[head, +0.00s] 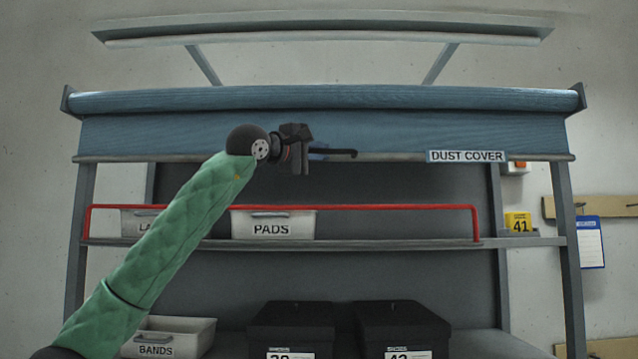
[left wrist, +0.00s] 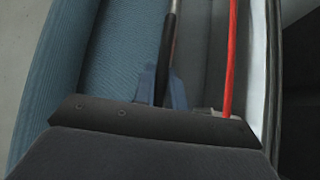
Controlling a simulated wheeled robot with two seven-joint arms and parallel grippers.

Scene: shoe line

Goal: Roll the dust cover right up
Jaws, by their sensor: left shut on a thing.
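The blue dust cover (head: 380,132) hangs a short way down from its roll (head: 330,97) across the top of the bench frame. Its grey bottom bar (head: 190,158) lies well above the shelf, and a label on it reads DUST COVER. My right gripper is not in view.
Below the cover, a red rail (head: 400,207) runs along the shelf (head: 370,244), which holds a PADS bin (head: 272,225) and another bin partly behind my arm. Dark boxes (head: 402,325) and a BANDS bin (head: 165,337) stand lower. A lamp (head: 330,28) hangs above the roll.

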